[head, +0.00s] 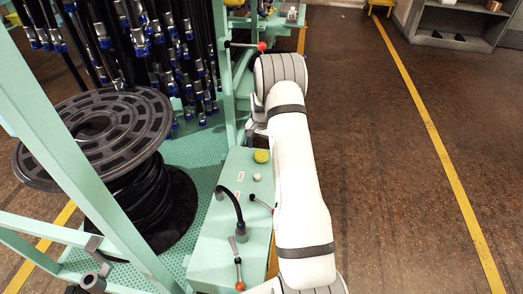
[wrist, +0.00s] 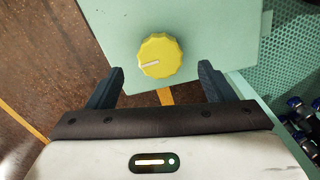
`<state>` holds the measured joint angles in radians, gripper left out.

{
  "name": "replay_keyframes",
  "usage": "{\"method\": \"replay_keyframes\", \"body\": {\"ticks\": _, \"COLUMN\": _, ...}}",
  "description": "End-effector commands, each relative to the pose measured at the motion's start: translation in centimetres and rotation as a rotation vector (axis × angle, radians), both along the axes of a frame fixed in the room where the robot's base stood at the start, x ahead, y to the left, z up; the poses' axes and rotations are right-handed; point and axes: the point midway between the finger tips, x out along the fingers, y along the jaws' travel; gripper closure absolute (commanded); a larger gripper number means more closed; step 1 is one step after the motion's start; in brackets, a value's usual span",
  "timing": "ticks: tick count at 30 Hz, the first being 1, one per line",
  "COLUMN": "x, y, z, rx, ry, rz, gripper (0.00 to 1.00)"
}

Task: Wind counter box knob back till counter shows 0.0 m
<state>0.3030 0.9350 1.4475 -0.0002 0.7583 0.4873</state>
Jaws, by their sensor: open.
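The yellow ribbed knob (wrist: 160,56) with a white pointer line sits on a mint-green face of the box (wrist: 225,35) in the wrist view. Its line points to the left and slightly down. My gripper (wrist: 161,69) is open, with one dark finger on each side of the knob and clear gaps to it. Whether the fingertips reach down to the knob's height I cannot tell. In the head view the knob (head: 261,156) shows on the mint-green box (head: 210,262), left of my white arm.
On the box are a small pale button (head: 257,177), a black bent hose (head: 238,207) and red-tipped levers (head: 239,274). A large black hose reel (head: 95,125) stands left, with hanging hoses (head: 150,45) behind. Open brown floor (head: 385,160) lies right.

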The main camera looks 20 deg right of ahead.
Motion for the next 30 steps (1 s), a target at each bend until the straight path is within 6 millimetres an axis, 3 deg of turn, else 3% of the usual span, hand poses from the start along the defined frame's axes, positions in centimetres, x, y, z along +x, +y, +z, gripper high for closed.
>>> {"method": "replay_keyframes", "body": {"ticks": 1, "x": 0.0, "y": 0.0, "z": 1.2, "rx": 0.000, "ry": -0.001, "rz": 0.000, "gripper": 0.25}}
{"method": "replay_keyframes", "body": {"ticks": 7, "x": 0.0, "y": 0.0, "z": 3.3, "rx": 0.000, "ry": 0.000, "rz": 0.000, "gripper": 0.25}}
{"method": "replay_keyframes", "body": {"ticks": 24, "x": -0.1, "y": 0.1, "z": 3.8, "rx": 0.000, "ry": 0.000, "rz": 0.002, "gripper": 0.25}}
{"method": "replay_keyframes", "body": {"ticks": 26, "x": -0.2, "y": 0.3, "z": 4.8, "rx": -0.001, "ry": -0.003, "rz": 0.010, "gripper": 0.25}}
{"method": "replay_keyframes", "body": {"ticks": 29, "x": -0.7, "y": 1.3, "z": 8.4, "rx": -0.005, "ry": -0.015, "rz": 0.042, "gripper": 0.25}}
{"method": "replay_keyframes", "body": {"ticks": 30, "x": -1.1, "y": 1.9, "z": 10.5, "rx": -0.007, "ry": -0.021, "rz": 0.062, "gripper": 0.25}}
